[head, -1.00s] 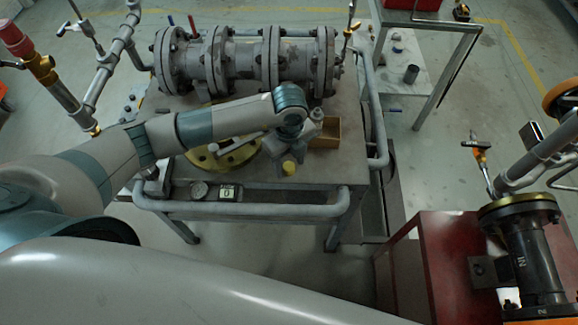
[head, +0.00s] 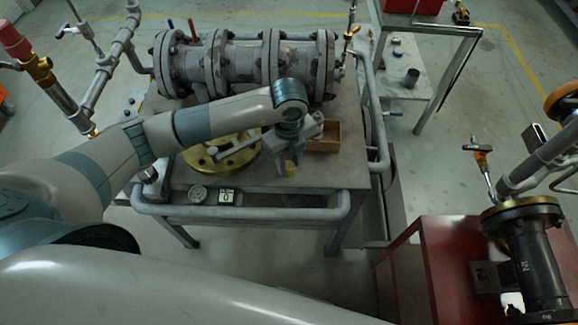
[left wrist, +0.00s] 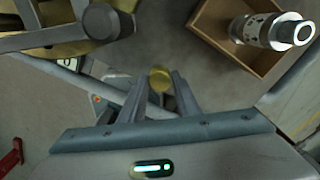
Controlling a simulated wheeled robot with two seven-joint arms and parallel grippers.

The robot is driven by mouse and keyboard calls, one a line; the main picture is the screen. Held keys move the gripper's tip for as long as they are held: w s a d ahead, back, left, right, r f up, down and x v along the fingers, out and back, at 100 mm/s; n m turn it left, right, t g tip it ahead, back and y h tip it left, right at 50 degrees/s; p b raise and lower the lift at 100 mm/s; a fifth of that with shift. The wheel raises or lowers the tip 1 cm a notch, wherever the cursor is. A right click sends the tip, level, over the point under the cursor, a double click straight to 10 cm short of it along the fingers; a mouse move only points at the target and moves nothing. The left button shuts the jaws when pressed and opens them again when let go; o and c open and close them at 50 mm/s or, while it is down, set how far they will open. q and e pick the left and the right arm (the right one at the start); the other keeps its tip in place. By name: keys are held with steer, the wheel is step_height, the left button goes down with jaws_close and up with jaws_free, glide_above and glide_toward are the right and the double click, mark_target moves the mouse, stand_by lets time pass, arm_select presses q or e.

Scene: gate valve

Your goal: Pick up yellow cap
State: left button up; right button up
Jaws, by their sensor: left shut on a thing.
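The yellow cap (head: 290,167) is small and round. It is near the front edge of the table, partly hidden by my left gripper (head: 287,168) in the head view. In the left wrist view the cap (left wrist: 160,78) sits between the two fingertips of the left gripper (left wrist: 160,88), which is shut on it. I cannot tell whether the cap touches the table. My right gripper is not in view.
A brass flange (head: 202,158) lies left of the gripper. An open wooden box (head: 334,137) holding a metal part stands just right. A large grey flanged valve pipe (head: 240,62) lies behind. A grey rail (head: 270,211) runs along the table front.

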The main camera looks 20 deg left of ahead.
arm_select(q)
steer(key=shift+w+r+b, duration=0.1)
steer(key=shift+r+b, duration=0.2)
steer(key=shift+r, duration=0.4)
steer(key=s+d+r+b, duration=0.1)
steer(key=s+d+r, duration=0.5)
steer(key=s, duration=0.4)
steer(key=shift+s+r, duration=0.15)
steer(key=shift+r, duration=0.45)
